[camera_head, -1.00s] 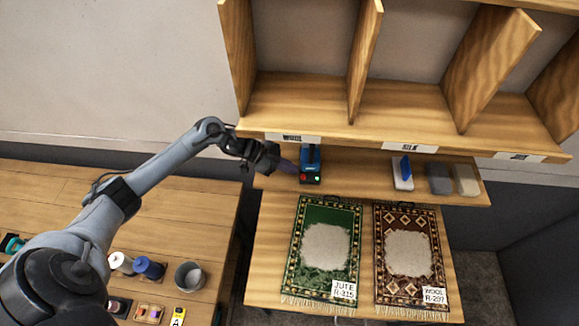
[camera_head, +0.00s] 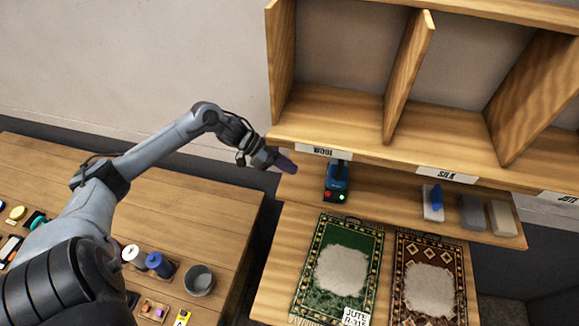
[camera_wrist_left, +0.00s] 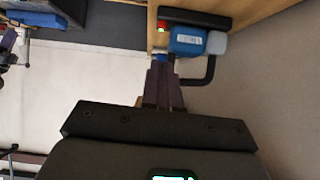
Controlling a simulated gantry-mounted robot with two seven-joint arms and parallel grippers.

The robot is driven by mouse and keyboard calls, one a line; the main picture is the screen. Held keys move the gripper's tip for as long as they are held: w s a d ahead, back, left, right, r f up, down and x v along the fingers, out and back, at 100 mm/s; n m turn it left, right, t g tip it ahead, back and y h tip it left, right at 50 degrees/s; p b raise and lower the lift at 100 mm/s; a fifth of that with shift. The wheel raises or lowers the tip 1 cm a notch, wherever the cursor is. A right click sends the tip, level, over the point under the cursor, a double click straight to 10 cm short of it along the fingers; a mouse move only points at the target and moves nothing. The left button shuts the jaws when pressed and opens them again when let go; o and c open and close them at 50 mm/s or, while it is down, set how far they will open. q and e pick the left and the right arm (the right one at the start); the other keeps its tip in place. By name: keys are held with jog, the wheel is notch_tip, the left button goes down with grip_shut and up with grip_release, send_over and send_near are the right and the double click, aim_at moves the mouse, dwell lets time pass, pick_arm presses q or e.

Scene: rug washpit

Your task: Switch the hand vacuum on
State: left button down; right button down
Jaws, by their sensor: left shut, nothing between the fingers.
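The hand vacuum (camera_head: 337,181) is a blue and black unit on the wooden shelf under the WOOL label. Its front shows a red spot at left and a green spot at right. In the left wrist view the blue vacuum (camera_wrist_left: 187,41) lies just beyond my fingertips, with a red and green spot at its left end. My left gripper (camera_head: 288,165) is shut and empty, left of the vacuum with a gap between them in the head view. Its closed purple fingers (camera_wrist_left: 163,80) point toward the vacuum in the wrist view. My right gripper cannot be made out.
Shelf dividers (camera_head: 408,72) and the labelled shelf edge (camera_head: 385,162) stand above. A white block with a blue top (camera_head: 433,203) and two other blocks sit right. A green rug (camera_head: 343,270) and brown rug (camera_head: 428,285) lie below. A cup (camera_head: 200,280) stands on the left table.

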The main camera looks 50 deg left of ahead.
pick_arm(q)
jog(key=s+d+f+n+g+h+p, duration=0.1)
jog(key=s+d+f+h, duration=0.1)
jog(key=s+d+f, duration=0.6)
jog(key=s+d+f+n+t+y+p, duration=0.1)
jog(key=s+d+n+t, duration=0.1)
jog(key=d, duration=0.7)
jog(key=s+d+f+n+t+y+p, duration=0.1)
jog(key=d+y, duration=0.1)
jog(key=d, duration=0.8)
jog(key=s+a+r+n+g+y, duration=0.3)
jog(key=s+a+n+g+y, duration=0.1)
jog(key=s, duration=0.5)
jog(key=a+g+y, duration=0.1)
jog(key=a+y, duration=0.1)
jog(key=y, duration=0.1)
jog(key=shift+s+r+n+y, duration=0.15)
jog(key=shift+r+n+y, duration=0.15)
jog(key=shift+r, duration=0.05)
